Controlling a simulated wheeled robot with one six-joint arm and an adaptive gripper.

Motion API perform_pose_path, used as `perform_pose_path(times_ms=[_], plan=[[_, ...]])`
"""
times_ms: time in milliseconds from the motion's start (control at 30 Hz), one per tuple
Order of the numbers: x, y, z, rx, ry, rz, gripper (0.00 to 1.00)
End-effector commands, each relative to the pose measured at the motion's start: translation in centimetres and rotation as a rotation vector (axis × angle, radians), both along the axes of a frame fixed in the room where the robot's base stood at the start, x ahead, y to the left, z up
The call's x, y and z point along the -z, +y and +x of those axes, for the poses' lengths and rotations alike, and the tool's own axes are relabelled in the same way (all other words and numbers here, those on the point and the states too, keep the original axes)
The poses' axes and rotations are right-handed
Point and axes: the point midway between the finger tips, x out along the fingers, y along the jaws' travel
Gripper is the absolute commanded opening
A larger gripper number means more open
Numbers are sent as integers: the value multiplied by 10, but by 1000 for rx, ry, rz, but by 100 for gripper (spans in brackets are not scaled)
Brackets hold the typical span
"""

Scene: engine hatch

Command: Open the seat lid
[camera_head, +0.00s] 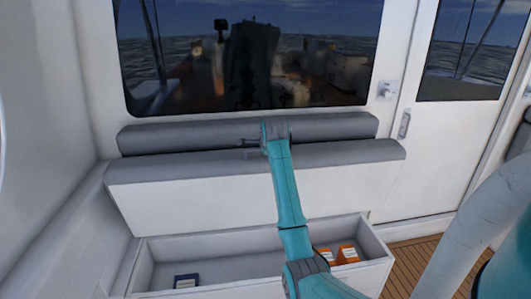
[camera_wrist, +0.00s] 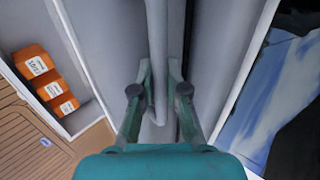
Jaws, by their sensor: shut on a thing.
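The seat lid (camera_head: 190,200) stands raised and close to upright in the head view, its white underside facing me and its grey cushion edge at the top. The grey backrest (camera_head: 180,138) is just behind that edge. My gripper (camera_head: 249,148) is at the middle of the lid's top edge. The exact contact at the fingertips is partly hidden.
The open seat bin (camera_head: 220,242) below holds orange boxes (camera_head: 347,254) and a dark blue box (camera_head: 186,281). The boxes also show in the wrist view (camera_wrist: 50,88). A window (camera_head: 180,60) is above the backrest. A white door (camera_head: 440,150) and wooden floor (camera_head: 420,262) are at right.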

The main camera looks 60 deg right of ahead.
Motion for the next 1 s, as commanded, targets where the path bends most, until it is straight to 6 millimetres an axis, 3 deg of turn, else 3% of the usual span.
perform_pose_path(times_ms=[200,233,300,333,767,1000], plan=[[-2,-1,-1,1,-2,-4,0],[-2,-1,-1,1,-2,-4,18],[-2,-1,-1,2,-1,-3,35],[-2,-1,-1,2,-1,-3,39],[0,1,0,0,0,0,39],[-16,14,-12,0,-2,-2,39]])
